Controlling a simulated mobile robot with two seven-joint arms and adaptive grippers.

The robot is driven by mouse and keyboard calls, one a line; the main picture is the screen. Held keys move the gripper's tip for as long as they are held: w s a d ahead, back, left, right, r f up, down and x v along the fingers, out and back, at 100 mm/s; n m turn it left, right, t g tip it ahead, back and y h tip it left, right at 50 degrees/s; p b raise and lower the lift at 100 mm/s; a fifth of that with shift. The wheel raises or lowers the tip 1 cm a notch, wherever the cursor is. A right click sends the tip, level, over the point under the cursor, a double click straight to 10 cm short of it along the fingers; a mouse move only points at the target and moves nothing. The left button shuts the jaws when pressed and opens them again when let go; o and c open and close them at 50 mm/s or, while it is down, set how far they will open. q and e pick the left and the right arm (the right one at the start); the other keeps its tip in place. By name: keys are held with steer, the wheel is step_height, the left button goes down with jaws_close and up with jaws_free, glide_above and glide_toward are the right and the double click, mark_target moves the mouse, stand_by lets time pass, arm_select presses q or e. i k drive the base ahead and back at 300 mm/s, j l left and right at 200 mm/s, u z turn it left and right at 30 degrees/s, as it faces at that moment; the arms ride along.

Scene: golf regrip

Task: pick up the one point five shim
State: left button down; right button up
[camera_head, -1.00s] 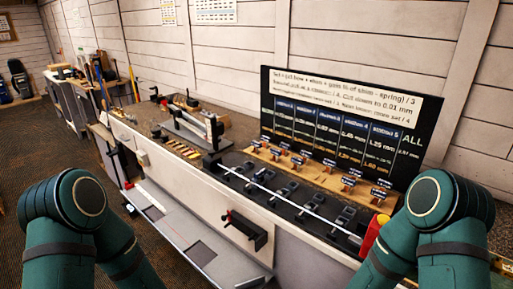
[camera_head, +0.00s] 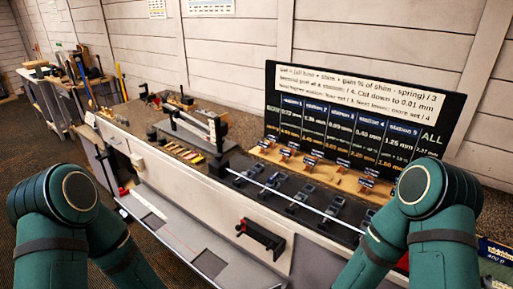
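Several small labelled pieces (camera_head: 310,160) stand along a wooden strip (camera_head: 330,179) at the back of the bench, below the dark board. They are too small to read, so I cannot tell which is the one point five shim, or whether it is among them. Neither of my grippers is in view. Only my green upper arm links show, at the lower left and right. My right arm hides the right end of the strip and bench.
A long white bench (camera_head: 200,190) runs across the view. A thin pale shaft (camera_head: 290,200) lies across dark blocks on it. A black holder (camera_head: 262,238) juts from its front. A dark text board (camera_head: 360,125) stands behind. Small tools (camera_head: 185,150) lie at left.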

mark_target(264, 145)
steer(key=i+j, duration=0.15)
steer(key=j, duration=0.2)
steer(key=i+j+z, duration=0.1)
steer(key=j, duration=0.3)
steer(key=i+j, duration=0.25)
steer(key=j, duration=0.15)
steer(key=i+j+z, duration=0.1)
steer(key=j, duration=0.25)
steer(key=i+j, duration=0.2)
steer(key=j, duration=0.2)
